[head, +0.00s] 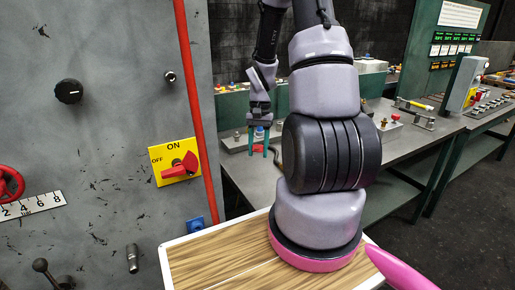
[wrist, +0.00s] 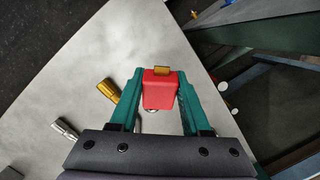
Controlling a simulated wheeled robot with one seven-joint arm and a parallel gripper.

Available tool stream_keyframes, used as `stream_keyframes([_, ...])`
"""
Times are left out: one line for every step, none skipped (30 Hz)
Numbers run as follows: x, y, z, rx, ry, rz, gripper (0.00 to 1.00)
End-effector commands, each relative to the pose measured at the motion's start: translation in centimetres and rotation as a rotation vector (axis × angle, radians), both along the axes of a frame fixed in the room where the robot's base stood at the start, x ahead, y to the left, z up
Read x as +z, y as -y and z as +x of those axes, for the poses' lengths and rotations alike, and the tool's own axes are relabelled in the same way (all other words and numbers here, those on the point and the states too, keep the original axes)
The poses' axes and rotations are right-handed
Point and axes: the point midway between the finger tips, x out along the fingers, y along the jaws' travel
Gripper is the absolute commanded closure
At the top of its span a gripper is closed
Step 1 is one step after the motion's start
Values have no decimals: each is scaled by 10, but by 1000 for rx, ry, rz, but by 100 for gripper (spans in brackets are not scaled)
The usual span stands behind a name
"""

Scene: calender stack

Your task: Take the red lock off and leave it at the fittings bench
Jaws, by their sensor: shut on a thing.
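The red lock (wrist: 160,92) is a red block with a brass-coloured part (wrist: 161,71) at its far end. My gripper (wrist: 162,85) is shut on it, with one teal finger on each side. In the wrist view the grey top (wrist: 60,100) lies below the lock. The gap between lock and top is hard to judge. A brass fitting (wrist: 108,90) and a silver fitting (wrist: 66,128) are left of my gripper.
A grey panel (head: 110,120) with a red switch handle (head: 185,167) on a yellow ON/OFF plate (head: 158,177) stands at left. A wood-topped surface (head: 205,262) is in front. A second bench (head: 425,130) carries fittings and a control box (head: 462,84) at right.

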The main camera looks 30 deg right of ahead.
Motion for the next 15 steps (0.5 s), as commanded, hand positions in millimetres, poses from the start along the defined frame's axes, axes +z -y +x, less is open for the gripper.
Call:
stream_keyframes([3,1,-5,-35,-20,16,100])
stream_keyframes([4,1,-8,-49,-29,22,100])
stream_keyframes([4,0,-10,-62,-36,29,100])
stream_keyframes([5,0,-11,-65,-41,31,100])
stream_keyframes([5,0,-11,-67,-43,32,100])
stream_keyframes([5,-1,-11,-67,-43,32,100])
stream_keyframes([5,-1,-11,-66,-42,32,100])
stream_keyframes([5,-1,-11,-66,-42,32,100])
stream_keyframes([5,-1,-11,-65,-42,32,100])
stream_keyframes([5,-1,-11,-65,-41,31,100])
stream_keyframes([5,-1,-11,-65,-41,31,100])
stream_keyframes([5,-1,-11,-64,-41,31,100])
stream_keyframes([5,-1,-11,-64,-41,31,100])
stream_keyframes([5,-1,-11,-65,-40,31,100])
stream_keyframes([4,-1,-11,-65,-41,31,100])
